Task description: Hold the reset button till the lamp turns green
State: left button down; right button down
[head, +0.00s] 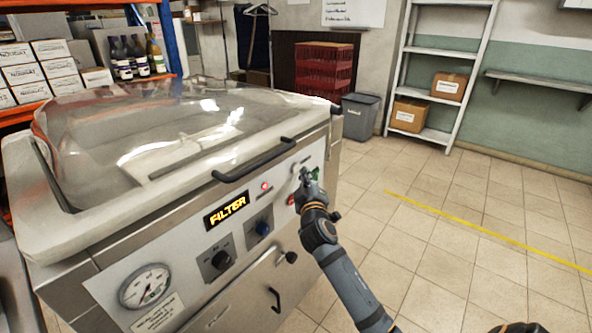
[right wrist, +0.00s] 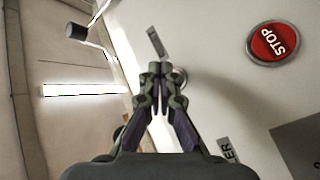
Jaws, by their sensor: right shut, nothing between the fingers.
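A steel machine (head: 250,225) with a clear domed lid has a sloping control panel (head: 103,288). A small lamp (head: 264,186) on the panel glows red. My right gripper (head: 303,177) is at the panel's upper right, shut and empty. In the right wrist view its fingertips (right wrist: 160,72) point at the pale panel, below a small grey label (right wrist: 156,43). I cannot tell whether they touch it. The reset button is not clearly visible; the fingers may cover it. My left gripper is not in view.
A red STOP button (right wrist: 268,43) sits to the right of the fingers in the wrist view. A black lid handle (head: 250,163) sticks out above. The tiled floor to the right is clear.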

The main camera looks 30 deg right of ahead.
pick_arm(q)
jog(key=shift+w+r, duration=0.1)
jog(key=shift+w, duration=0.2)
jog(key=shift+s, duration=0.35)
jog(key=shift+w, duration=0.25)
pick_arm(e)
jog(key=shift+w, duration=0.1)
dwell(0.4)
jog(key=shift+w+a, duration=0.2)
jog(key=shift+w, duration=0.15)
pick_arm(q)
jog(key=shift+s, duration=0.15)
pick_arm(e)
jog(key=shift+w, duration=0.1)
jog(key=shift+w+a, duration=0.15)
jog(key=shift+w, duration=0.1)
dwell(0.7)
dwell(1.0)
